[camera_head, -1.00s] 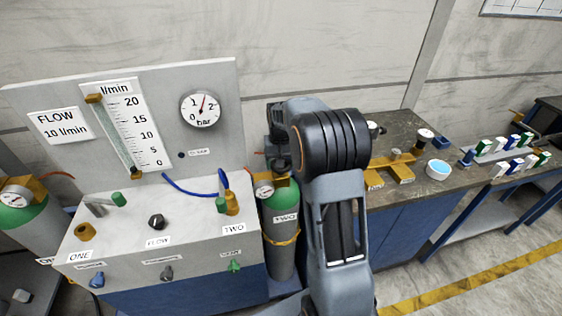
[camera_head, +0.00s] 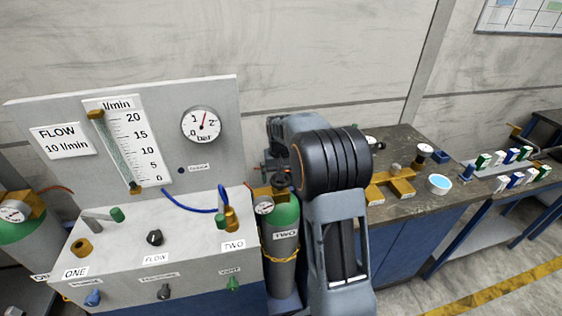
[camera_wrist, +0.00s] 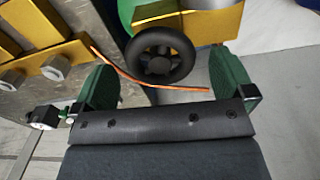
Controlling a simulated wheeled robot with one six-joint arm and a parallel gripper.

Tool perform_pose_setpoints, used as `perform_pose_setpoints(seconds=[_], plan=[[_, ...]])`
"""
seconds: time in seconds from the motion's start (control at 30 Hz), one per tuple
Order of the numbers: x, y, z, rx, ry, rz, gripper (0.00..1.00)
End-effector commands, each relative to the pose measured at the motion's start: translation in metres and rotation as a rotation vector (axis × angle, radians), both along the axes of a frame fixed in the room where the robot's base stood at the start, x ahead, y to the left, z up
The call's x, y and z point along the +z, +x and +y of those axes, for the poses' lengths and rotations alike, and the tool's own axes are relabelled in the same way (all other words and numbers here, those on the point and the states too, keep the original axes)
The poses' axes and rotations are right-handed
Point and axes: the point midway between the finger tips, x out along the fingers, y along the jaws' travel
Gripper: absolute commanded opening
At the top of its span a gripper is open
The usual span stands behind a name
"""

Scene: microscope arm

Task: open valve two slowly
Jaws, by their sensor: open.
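The green-topped grey cylinder labelled TWO (camera_head: 286,250) stands between the panel bench and the dark counter. A black handwheel (camera_head: 281,183) sits on its top, by a brass regulator with a gauge (camera_head: 263,207). In the wrist view the spoked handwheel (camera_wrist: 160,57) lies ahead, between the two green finger pads, with gaps at both sides. My gripper (camera_wrist: 162,68) is open and empty. In the head view my arm's dark link covers much of the gripper. On the bench, a brass fitting with a green knob (camera_head: 221,221) stands behind another TWO label (camera_head: 234,245).
The panel holds a flow tube (camera_head: 119,150) and a bar gauge (camera_head: 202,125) reading a little above 1. A blue hose (camera_head: 185,206) runs to the brass fitting. An orange-red line (camera_wrist: 130,75) passes near the handwheel. The dark counter (camera_head: 400,210) holds brass parts.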

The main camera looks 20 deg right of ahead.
Motion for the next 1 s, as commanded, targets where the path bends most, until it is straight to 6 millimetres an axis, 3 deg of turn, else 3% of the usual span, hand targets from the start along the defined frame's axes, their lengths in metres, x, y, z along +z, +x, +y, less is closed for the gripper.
perform_pose_setpoints(seconds=[0.4,0.6,1.0], plan=[[0.082,0.0,0.0,0.0,-0.002,-0.006,1.0],[0.112,0.0,0.0,0.0,-0.001,-0.004,1.0],[0.13,0.0,0.0,0.0,-0.001,-0.002,1.0]])
